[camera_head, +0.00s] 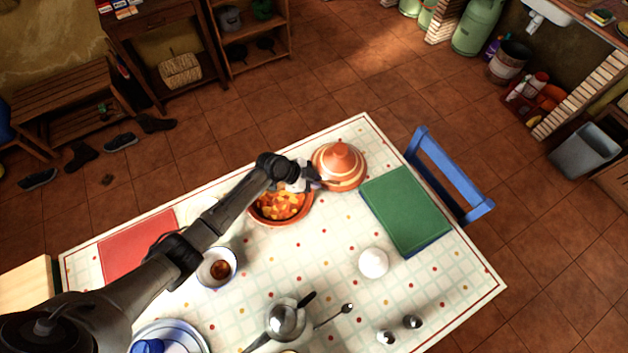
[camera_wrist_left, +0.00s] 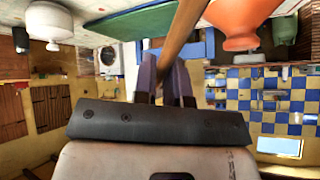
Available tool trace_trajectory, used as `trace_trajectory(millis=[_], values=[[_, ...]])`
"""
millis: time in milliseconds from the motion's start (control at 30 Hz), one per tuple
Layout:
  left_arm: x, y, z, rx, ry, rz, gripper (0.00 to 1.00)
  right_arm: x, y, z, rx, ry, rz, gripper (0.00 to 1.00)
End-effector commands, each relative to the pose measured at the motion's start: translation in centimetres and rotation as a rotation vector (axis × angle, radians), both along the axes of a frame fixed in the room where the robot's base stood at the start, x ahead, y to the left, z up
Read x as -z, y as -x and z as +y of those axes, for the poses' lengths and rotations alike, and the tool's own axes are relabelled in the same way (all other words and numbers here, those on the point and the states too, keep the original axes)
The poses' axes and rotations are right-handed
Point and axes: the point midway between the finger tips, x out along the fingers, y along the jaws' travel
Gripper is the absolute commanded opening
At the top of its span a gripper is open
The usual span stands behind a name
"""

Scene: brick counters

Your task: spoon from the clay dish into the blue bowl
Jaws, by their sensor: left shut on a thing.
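The clay dish (camera_head: 281,218) holds orange and red chunks of food and stands on the table. My left gripper (camera_head: 312,185) is at the dish's upper right rim, between it and the striped clay lid (camera_head: 340,168). In the left wrist view the left gripper's fingers (camera_wrist_left: 165,85) are shut on a wooden handle, taken as the spoon (camera_wrist_left: 180,32). The spoon's far end is out of that view, and I cannot make the spoon out in the head view. A white bowl with a bluish rim (camera_head: 232,276), likely the blue bowl, holds something brown left of centre. My right gripper is not in view.
A green book (camera_head: 405,210), a white round pot (camera_head: 373,263), a metal pot (camera_head: 285,322), a small metal spoon (camera_head: 335,314) and two shakers share the table. A red mat (camera_head: 135,245) lies at left. A blue chair (camera_head: 450,180) stands at the right edge. The table's middle is clear.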

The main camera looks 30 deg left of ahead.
Motion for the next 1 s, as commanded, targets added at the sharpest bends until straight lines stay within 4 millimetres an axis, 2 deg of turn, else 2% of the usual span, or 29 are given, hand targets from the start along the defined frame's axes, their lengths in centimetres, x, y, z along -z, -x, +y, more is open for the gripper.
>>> trace_trajectory(millis=[1000], values=[[6.7,0.0,0.0,0.000,-0.001,0.000,0.00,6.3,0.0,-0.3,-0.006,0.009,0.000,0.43]])
